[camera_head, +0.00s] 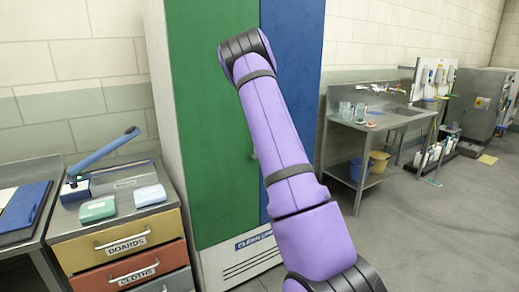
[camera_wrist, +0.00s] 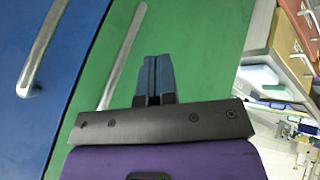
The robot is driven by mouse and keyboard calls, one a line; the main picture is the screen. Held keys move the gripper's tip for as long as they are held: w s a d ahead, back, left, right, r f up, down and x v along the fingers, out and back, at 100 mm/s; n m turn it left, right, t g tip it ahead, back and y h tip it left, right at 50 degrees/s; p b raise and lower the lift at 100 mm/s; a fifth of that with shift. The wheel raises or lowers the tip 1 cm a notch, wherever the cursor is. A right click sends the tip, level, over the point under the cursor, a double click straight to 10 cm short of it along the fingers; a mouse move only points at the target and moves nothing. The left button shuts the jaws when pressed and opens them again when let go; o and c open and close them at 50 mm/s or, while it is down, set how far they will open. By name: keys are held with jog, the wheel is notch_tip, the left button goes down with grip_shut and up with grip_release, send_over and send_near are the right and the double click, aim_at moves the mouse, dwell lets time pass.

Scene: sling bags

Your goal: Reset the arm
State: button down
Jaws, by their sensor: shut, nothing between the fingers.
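My purple arm (camera_head: 283,150) reaches up in front of a tall cabinet in the head view, and my gripper is not visible there. In the wrist view my gripper (camera_wrist: 154,62) shows with its two blue-grey fingers together and nothing between them. It is in front of the cabinet's green door (camera_head: 205,120), and the blue door (camera_head: 293,60) is beside it. Both doors look shut. In the wrist view two long metal handles show, one on the blue door (camera_wrist: 42,45) and one on the green door (camera_wrist: 122,55). I cannot tell how far the fingers are from the door.
Left of the cabinet stands a drawer unit (camera_head: 125,246) with a green pack (camera_head: 98,209), a white pack (camera_head: 150,195) and a blue-handled tool (camera_head: 105,155) on top. A steel sink table (camera_head: 375,118) stands at the right. Grey floor (camera_head: 430,235) is clear at front right.

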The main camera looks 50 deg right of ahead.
jog(key=shift+s+a+r, duration=0.1)
jog(key=shift+s+r, duration=0.2)
jog(key=shift+r, duration=0.1)
jog(key=a+r+m+t+h, duration=0.1)
jog(key=a+r+t, duration=0.1)
jog(key=a+r, duration=0.35)
jog(key=a+r+m+t+h, duration=0.1)
jog(key=a+r+m+h, duration=0.1)
jog(key=r, duration=0.7)
jog(key=s+a+r+m+h, duration=0.1)
jog(key=s+a+r+m, duration=0.15)
jog(key=a+r, duration=0.2)
jog(key=s+a+r+m, duration=0.1)
jog(key=s+a+r, duration=0.25)
jog(key=a, duration=0.25)
jog(key=s+a+f+g+y, duration=0.2)
jog(key=s+a+g+y, duration=0.2)
jog(key=s+a, duration=2.6)
jog(key=shift+s+a+f+n+g+y, duration=0.35)
jog(key=shift+a+n+g+y, duration=0.1)
jog(key=shift+y, duration=0.65)
